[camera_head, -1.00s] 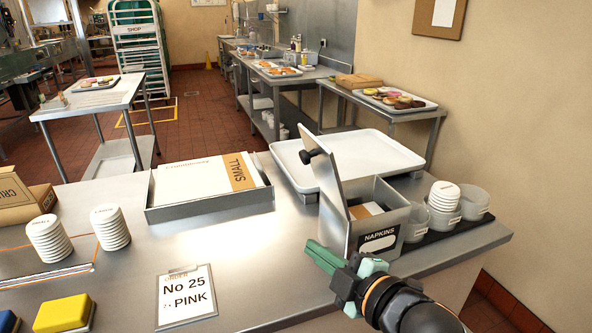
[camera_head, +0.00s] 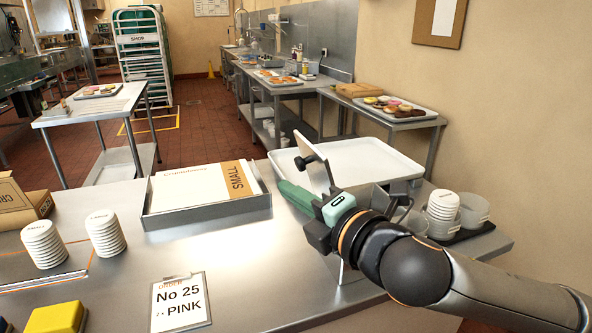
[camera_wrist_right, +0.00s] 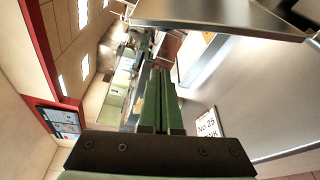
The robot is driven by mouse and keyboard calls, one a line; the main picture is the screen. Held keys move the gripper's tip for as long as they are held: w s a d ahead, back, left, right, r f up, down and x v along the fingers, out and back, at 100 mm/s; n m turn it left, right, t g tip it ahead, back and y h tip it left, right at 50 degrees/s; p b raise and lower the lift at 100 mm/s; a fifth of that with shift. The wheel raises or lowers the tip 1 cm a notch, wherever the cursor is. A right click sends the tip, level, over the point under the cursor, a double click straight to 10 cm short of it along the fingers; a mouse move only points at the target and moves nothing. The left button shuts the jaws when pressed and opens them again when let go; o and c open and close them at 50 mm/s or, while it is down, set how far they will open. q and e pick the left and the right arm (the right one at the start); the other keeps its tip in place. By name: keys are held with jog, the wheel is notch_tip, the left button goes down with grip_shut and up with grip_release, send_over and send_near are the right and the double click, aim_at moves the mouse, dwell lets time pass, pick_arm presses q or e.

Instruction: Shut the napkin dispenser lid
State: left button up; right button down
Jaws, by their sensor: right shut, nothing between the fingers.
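The napkin dispenser's lid (camera_head: 317,174) stands raised and steeply tilted at the dispenser's left side, with a black knob (camera_head: 306,162) on its left face. The dispenser body (camera_head: 341,270) is mostly hidden behind my right gripper and arm. My right gripper (camera_head: 283,187) has green fingers shut together and empty. It crosses in front of the lid's lower part, with the tips out to the lid's left. I cannot tell whether it touches the lid. The shut fingers (camera_wrist_right: 158,80) also show in the right wrist view. My left gripper is out of view.
Clear cups and a stack of white lids (camera_head: 443,208) stand right of the dispenser. A white tray (camera_head: 365,155) lies behind it. A box tray (camera_head: 215,219) is to the left, and an order card (camera_head: 180,303) lies in front. The counter between them is clear.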

jog(key=shift+w+d+r+p, duration=0.1)
jog(key=shift+w+r+p, duration=0.1)
jog(key=shift+w, duration=0.7)
jog(key=shift+w+d+r+p, duration=0.1)
jog(key=shift+w+p, duration=0.1)
jog(key=shift+w, duration=0.75)
jog(key=shift+w+d+r+p, duration=0.1)
jog(key=shift+w+p, duration=0.1)
jog(key=shift+w, duration=0.7)
